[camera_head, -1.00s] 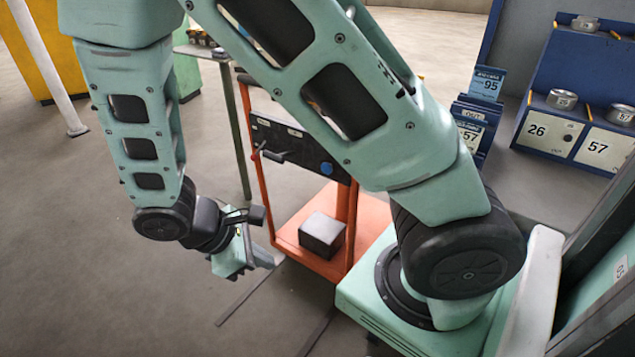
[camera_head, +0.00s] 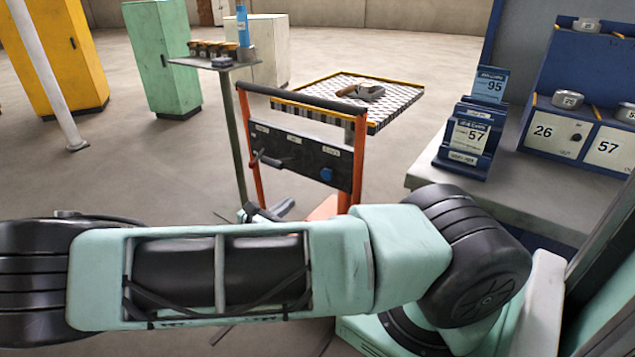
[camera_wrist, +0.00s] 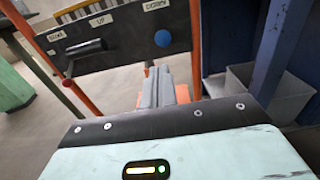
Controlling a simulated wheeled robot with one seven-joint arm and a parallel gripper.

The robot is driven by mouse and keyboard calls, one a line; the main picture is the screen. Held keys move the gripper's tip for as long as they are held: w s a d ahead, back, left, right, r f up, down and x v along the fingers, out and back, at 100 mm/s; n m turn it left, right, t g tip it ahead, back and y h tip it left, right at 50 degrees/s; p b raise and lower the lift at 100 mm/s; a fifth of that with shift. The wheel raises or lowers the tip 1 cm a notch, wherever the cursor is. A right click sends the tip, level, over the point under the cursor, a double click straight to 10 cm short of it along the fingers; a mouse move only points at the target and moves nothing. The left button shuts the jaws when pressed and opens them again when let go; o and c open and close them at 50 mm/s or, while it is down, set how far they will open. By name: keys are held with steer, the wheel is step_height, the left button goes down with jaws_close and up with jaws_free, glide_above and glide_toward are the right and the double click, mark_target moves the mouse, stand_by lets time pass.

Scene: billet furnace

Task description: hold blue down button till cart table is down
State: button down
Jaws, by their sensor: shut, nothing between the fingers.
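The cart has an orange frame (camera_head: 257,165) and a black control panel (camera_head: 290,153). The round blue button (camera_head: 326,174) is on the panel's right part; in the wrist view the blue button (camera_wrist: 163,38) sits below a label, beside a black lever (camera_wrist: 87,47). The cart table (camera_head: 385,96), a checkered top with yellow edging, stands behind the panel, at about the height of the handlebar. My gripper (camera_wrist: 158,85) is shut and empty; its grey fingers point at the panel and appear below the blue button, apart from it. In the head view my forearm hides most of the gripper.
A grey and brown object (camera_head: 365,91) lies on the cart table. A small side table (camera_head: 215,62) with several items stands behind left. A counter (camera_head: 420,170) with blue number holders is on the right. In the wrist view a grey bin (camera_wrist: 270,92) lies right of the cart.

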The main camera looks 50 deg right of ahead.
mark_target(324, 175)
steer(key=shift+d, duration=0.15)
steer(key=d, duration=0.9)
steer(key=w+d, duration=0.1)
steer(key=d, duration=0.3)
steer(key=shift+d, duration=0.4)
steer(key=shift+p, duration=0.3)
